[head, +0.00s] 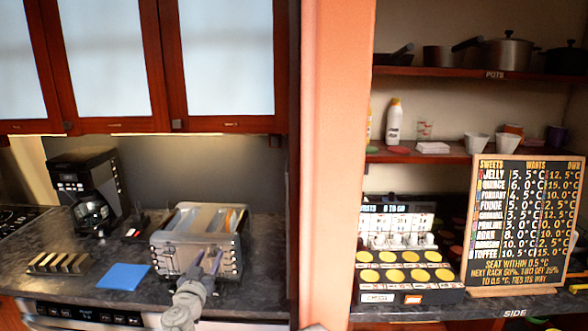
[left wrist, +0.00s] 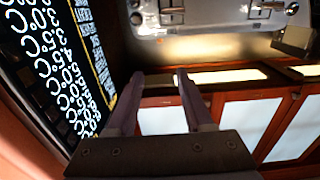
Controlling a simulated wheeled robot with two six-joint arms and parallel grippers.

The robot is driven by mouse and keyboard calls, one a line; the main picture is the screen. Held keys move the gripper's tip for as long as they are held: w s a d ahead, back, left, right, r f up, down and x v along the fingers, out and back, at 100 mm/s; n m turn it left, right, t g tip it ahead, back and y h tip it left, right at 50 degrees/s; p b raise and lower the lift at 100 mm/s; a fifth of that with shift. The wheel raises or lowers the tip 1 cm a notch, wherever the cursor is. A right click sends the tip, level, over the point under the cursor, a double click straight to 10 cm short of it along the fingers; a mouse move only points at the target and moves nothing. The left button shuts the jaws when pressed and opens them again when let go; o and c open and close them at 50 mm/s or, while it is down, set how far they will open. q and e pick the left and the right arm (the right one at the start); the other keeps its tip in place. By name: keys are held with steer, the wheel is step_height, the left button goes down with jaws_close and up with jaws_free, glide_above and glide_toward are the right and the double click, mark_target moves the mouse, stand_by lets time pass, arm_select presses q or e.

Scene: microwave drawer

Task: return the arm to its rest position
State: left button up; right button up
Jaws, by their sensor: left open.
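My left arm (head: 181,313) comes up from the bottom edge of the head view, left of the middle. Its left gripper (head: 207,258) is in front of the silver toaster (head: 172,257) on the counter, its two purplish fingers apart and nothing between them. In the left wrist view the left gripper (left wrist: 160,76) is also open and empty, with a silver metal surface (left wrist: 215,18) beyond the fingertips. I cannot tell whether the fingers touch the toaster. They hide part of its front. My right gripper is not in view.
A coffee maker (head: 88,190), a blue mat (head: 123,276) and a slotted rack (head: 60,263) are on the counter at left. An orange pillar (head: 335,150) divides it from shelves. A chalkboard (head: 522,225) and a tray of yellow discs (head: 410,275) stand right. Cabinets (head: 225,60) hang above.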

arm_select(q)
steer(key=s+d+f+m+g+h, duration=0.35)
steer(key=s+d+f+g, duration=0.2)
steer(key=d, duration=0.55)
steer(key=s+d+f+m+g+h, duration=0.35)
steer(key=d+f, duration=0.25)
steer(key=d, duration=0.5)
steer(key=s+d+f+g+y, duration=0.2)
steer(key=s+f+g, duration=0.3)
steer(key=s+f, duration=0.25)
steer(key=s+a+f+n+g+y, duration=0.3)
steer(key=s+a+g+y, duration=0.1)
steer(key=s+a+y, duration=0.3)
steer(key=s, duration=0.2)
steer(key=shift+s+n, duration=0.3)
steer(key=shift+s, duration=0.1)
steer(key=shift+r, duration=0.1)
